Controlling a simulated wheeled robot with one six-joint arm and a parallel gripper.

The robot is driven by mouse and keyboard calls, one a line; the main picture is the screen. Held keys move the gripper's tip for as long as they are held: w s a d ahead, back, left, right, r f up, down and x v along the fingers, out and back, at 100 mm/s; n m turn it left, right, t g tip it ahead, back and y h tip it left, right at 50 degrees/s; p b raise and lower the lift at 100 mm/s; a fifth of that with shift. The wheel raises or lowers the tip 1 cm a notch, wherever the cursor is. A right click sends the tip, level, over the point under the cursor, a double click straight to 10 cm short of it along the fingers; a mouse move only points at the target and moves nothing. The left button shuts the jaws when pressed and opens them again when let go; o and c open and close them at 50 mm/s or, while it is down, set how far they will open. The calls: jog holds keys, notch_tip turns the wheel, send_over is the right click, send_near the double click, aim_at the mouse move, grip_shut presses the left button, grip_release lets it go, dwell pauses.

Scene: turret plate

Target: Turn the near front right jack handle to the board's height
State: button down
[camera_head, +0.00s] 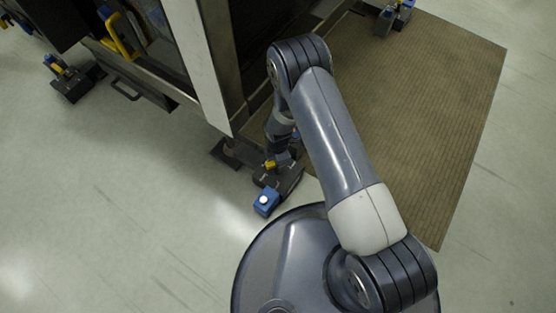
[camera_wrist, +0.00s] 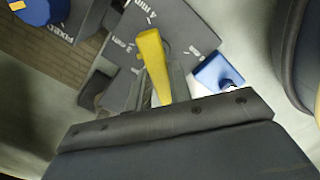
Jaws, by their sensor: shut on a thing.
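The near front right jack (camera_head: 288,182) stands on the floor at the machine's lower corner in the head view. Its yellow handle (camera_wrist: 153,62) lies over a dark dial plate (camera_wrist: 185,25) in the wrist view. The handle's broad upper end lies just below a "4 mm" mark; other marks sit to its left and right, only partly readable. My gripper (camera_wrist: 158,92) is shut on the handle's lower part. In the head view my arm mostly hides the gripper, and a bit of yellow (camera_head: 270,164) shows beside it. I cannot make out the board's height.
A blue block with a white top (camera_head: 266,201) sits at the jack's near end. A dark part marked "FIXED" (camera_wrist: 62,36) is at the wrist view's upper left. Another jack (camera_head: 72,84) stands far left. A brown ribbed mat (camera_head: 440,100) lies right.

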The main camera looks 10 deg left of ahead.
jog(key=m+b, duration=0.1)
jog(key=m, duration=0.3)
jog(key=shift+m, duration=0.4)
dwell(0.4)
jog(key=c, duration=1.3)
grip_release()
notch_tip(320, 180, up, 11)
jog(key=p, duration=0.4)
jog(key=shift+f, duration=0.2)
notch_tip(320, 180, down, 11)
jog(key=b, duration=0.4)
jog(key=shift+r, duration=0.2)
